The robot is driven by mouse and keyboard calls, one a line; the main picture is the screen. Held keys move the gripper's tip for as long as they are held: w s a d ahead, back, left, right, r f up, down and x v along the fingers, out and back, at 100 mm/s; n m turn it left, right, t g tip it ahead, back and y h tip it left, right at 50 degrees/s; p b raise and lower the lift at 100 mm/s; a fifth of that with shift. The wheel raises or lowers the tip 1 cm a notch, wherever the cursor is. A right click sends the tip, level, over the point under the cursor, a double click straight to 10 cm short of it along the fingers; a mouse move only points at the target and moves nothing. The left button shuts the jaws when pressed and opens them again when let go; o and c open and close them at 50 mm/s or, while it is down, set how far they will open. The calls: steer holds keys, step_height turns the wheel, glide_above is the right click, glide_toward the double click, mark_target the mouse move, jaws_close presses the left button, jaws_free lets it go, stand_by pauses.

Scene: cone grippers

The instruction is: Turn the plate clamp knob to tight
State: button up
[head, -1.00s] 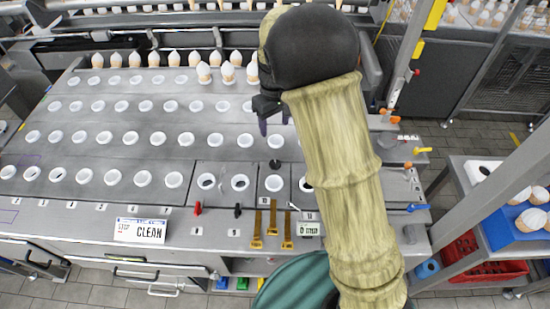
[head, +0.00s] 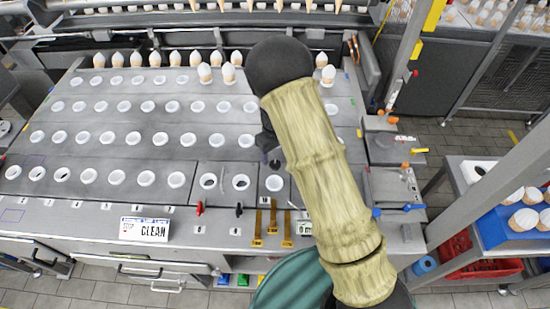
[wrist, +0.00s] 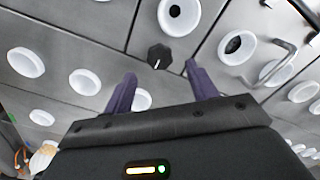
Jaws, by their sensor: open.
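A small black knob (wrist: 160,56) sits on the grey metal plate, between white-ringed holes, near a plate seam. It has a small pale mark at its near edge; its setting cannot be read. In the head view the knob (head: 274,163) shows just below my gripper (head: 266,143). In the wrist view my gripper (wrist: 160,70) has its two purple fingers apart, one toward each side of the knob. Nothing is between the fingers, and the knob appears just beyond the fingertips. The exact gap to it cannot be told.
Rows of white-ringed holes (head: 132,139) cover the plate, with filled cones (head: 204,73) at the back. A metal handle (wrist: 281,62) stands up nearby. A red knob (head: 200,208), a black knob (head: 239,210) and yellow tags (head: 272,222) line the front edge, beside a CLEAN sign (head: 144,230).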

mark_target(275, 164)
steer(key=shift+f+p, duration=0.4)
steer(key=shift+f, duration=1.85)
steer(key=shift+c, duration=0.2)
steer(key=c, duration=1)
